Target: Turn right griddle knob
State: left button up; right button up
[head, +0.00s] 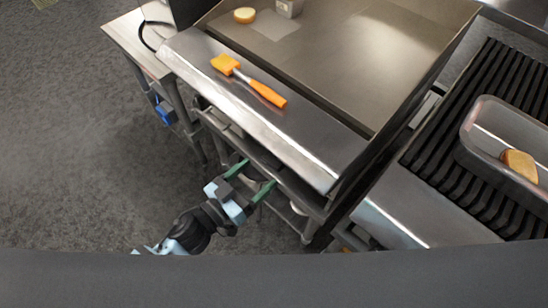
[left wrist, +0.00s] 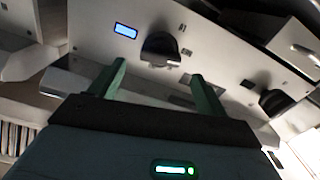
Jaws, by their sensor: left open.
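The griddle (head: 330,60) is a steel unit with a flat plate and a wide front ledge in the head view. Its knobs are hidden under the ledge there. In the left wrist view a light front panel (left wrist: 90,30) carries a dark knob (left wrist: 160,48) and a second dark knob (left wrist: 275,101) further right and lower. My left gripper (head: 250,180) is open with green fingers, below the griddle's front edge. In the left wrist view its fingers (left wrist: 160,88) point at the panel, with the first knob between and beyond their tips. Nothing is between the fingers.
An orange-handled brush (head: 262,91) lies on the griddle ledge. A round yellow piece (head: 245,15) and a small metal container sit on the plate. A ribbed grill (head: 430,160) with a metal pan (head: 475,135) stands at right. The floor (head: 70,150) at left is clear.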

aim_at(269, 165)
pick_arm(q)
jog(key=shift+x, duration=3.55)
jog(key=c, duration=1)
